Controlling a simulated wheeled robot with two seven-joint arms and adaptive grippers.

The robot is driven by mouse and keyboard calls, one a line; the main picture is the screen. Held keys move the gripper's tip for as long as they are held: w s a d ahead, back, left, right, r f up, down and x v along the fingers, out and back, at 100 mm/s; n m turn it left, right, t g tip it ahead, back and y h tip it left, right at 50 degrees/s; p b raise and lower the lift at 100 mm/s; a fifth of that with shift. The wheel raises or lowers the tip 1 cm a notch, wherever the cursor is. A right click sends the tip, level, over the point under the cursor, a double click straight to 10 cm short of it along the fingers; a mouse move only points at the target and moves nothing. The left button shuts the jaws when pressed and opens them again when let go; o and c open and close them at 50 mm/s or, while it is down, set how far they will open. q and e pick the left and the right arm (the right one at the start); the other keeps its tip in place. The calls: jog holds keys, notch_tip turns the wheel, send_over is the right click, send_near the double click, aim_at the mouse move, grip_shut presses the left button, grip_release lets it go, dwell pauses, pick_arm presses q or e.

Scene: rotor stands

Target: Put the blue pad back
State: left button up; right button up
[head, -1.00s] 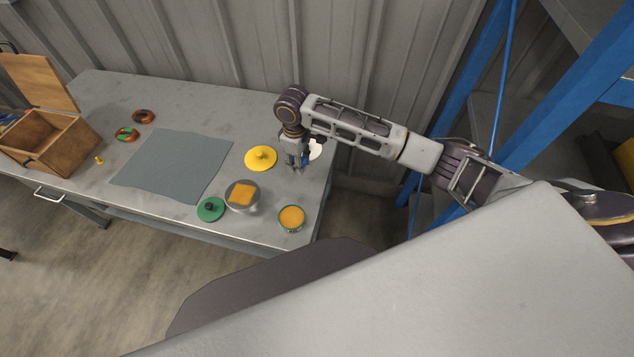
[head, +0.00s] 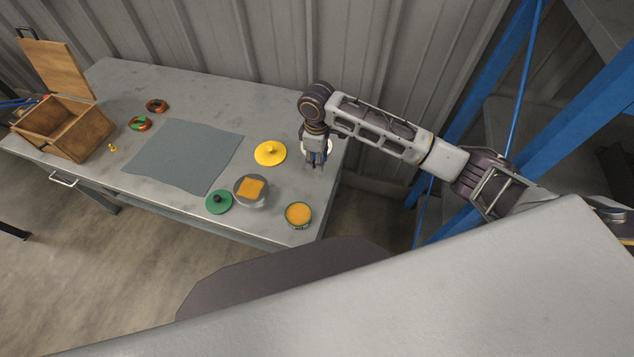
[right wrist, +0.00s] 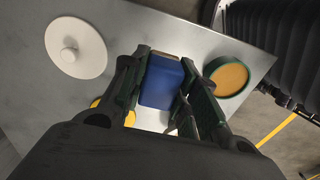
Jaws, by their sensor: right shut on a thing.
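The blue pad (right wrist: 161,82) shows in the right wrist view as a blue block between the fingers of my right gripper (right wrist: 160,100). My right gripper is shut on it. In the head view my right gripper (head: 317,161) points down over the table's right end, and the pad is mostly hidden there by the fingers. A green-rimmed round container with an orange top (head: 298,214) stands near the front right corner; it also shows in the right wrist view (right wrist: 229,77). A grey round container with an orange square pad (head: 250,190) stands to its left. My left gripper is not in view.
A yellow lid (head: 270,153), a green lid (head: 219,202) and a white lid (right wrist: 76,47) lie on the table. A grey mat (head: 183,156) covers the middle. An open wooden box (head: 83,132), two ring-shaped parts (head: 139,123) and a small yellow piece (head: 112,148) are at left.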

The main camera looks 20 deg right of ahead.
send_over(317, 182)
jog(key=shift+f, duration=3.1)
jog(key=shift+s, duration=0.1)
jog(key=shift+f, duration=1.9)
jog(key=shift+f, duration=0.1)
jog(key=o, duration=0.9)
notch_tip(317, 182, up, 12)
jog(key=shift+r, duration=0.15)
